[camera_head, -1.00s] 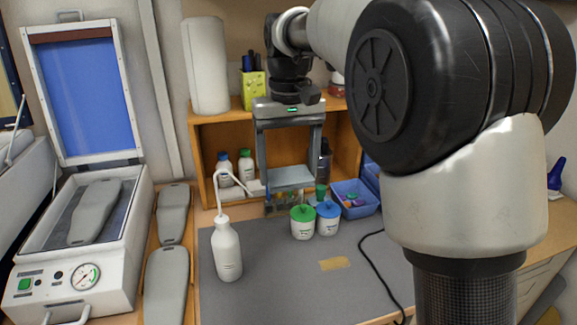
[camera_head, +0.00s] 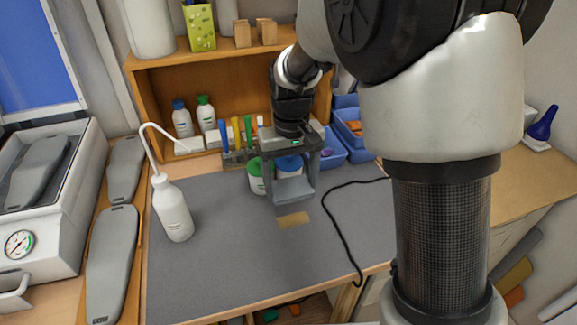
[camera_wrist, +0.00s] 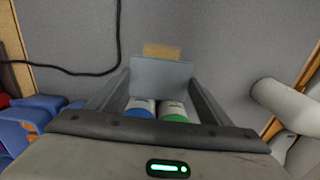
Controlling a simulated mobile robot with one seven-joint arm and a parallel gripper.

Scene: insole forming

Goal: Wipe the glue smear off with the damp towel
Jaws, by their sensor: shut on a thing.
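The glue smear (camera_head: 293,219) is a tan, roughly rectangular patch on the grey mat (camera_head: 240,270). My gripper (camera_head: 291,183) points down over the mat, just behind the smear. It is shut on the damp towel (camera_head: 294,195), a flat blue-grey piece held between the two fingers. In the wrist view the towel (camera_wrist: 160,76) spans the fingertips, and the smear (camera_wrist: 161,50) shows just beyond its edge, partly covered. I cannot tell whether the towel touches the mat.
A green-lidded jar (camera_head: 256,178) and a blue-lidded jar (camera_head: 289,165) stand behind my gripper. A white wash bottle (camera_head: 173,210) stands left on the mat. A black cable (camera_head: 337,225) runs along the right. The mat's front is clear.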

